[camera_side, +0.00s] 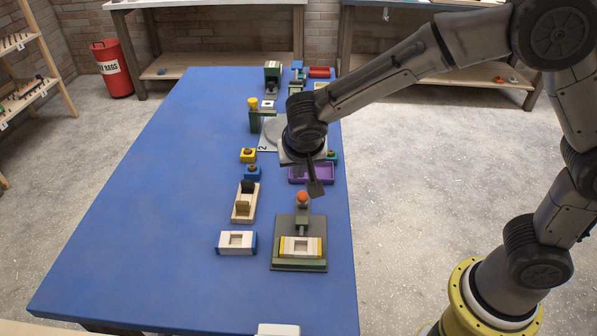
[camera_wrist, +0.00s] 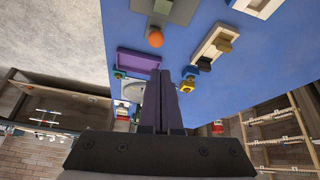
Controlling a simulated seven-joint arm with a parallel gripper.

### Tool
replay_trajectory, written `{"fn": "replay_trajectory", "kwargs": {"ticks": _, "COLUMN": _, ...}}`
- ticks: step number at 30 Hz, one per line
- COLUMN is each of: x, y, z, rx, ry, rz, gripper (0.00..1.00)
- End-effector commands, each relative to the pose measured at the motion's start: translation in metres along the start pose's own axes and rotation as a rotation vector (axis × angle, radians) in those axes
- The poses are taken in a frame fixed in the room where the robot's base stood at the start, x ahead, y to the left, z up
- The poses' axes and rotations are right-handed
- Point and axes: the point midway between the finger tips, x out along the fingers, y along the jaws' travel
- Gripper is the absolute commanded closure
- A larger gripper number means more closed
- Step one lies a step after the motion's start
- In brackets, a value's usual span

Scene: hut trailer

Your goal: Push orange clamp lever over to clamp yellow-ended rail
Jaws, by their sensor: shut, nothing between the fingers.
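The clamp lever, a dark stem with an orange knob (camera_side: 302,197), stands on the clamp's green base plate (camera_side: 298,265) near the front right of the blue table. A rail with yellow ends (camera_side: 300,247) lies on the front of that plate. My gripper (camera_side: 316,190) is shut and empty, just above and behind the orange knob in the side view. I cannot tell whether it touches the knob there. In the wrist view the orange knob (camera_wrist: 155,40) is apart from the shut fingers (camera_wrist: 175,75), beyond their tips.
A white block with blue ends (camera_side: 236,243) lies left of the clamp. A wooden holder (camera_side: 245,202) stands behind it. A purple tray (camera_side: 320,174) lies behind the clamp, near the right edge. Several fixtures stand farther back. The table's left half is clear.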

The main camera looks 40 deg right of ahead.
Motion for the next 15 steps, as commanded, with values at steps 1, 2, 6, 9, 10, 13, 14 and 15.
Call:
{"fn": "replay_trajectory", "kwargs": {"ticks": 1, "x": -0.006, "y": -0.001, "z": 0.002, "rx": -0.001, "ry": 0.001, "rz": -0.002, "gripper": 1.0}}
{"fn": "replay_trajectory", "kwargs": {"ticks": 2, "x": -0.009, "y": -0.001, "z": 0.003, "rx": -0.001, "ry": 0.001, "rz": -0.002, "gripper": 1.0}}
{"fn": "replay_trajectory", "kwargs": {"ticks": 6, "x": -0.016, "y": -0.001, "z": 0.005, "rx": 0.0, "ry": 0.001, "rz": -0.001, "gripper": 1.0}}
{"fn": "replay_trajectory", "kwargs": {"ticks": 9, "x": -0.018, "y": -0.001, "z": 0.006, "rx": 0.0, "ry": 0.001, "rz": 0.0, "gripper": 1.0}}
{"fn": "replay_trajectory", "kwargs": {"ticks": 10, "x": -0.018, "y": -0.001, "z": 0.006, "rx": 0.001, "ry": 0.001, "rz": 0.0, "gripper": 1.0}}
{"fn": "replay_trajectory", "kwargs": {"ticks": 13, "x": -0.018, "y": -0.001, "z": 0.006, "rx": 0.001, "ry": 0.001, "rz": 0.0, "gripper": 1.0}}
{"fn": "replay_trajectory", "kwargs": {"ticks": 14, "x": -0.018, "y": -0.001, "z": 0.006, "rx": 0.001, "ry": 0.001, "rz": 0.0, "gripper": 1.0}}
{"fn": "replay_trajectory", "kwargs": {"ticks": 15, "x": -0.018, "y": -0.001, "z": 0.006, "rx": 0.001, "ry": 0.001, "rz": 0.0, "gripper": 1.0}}
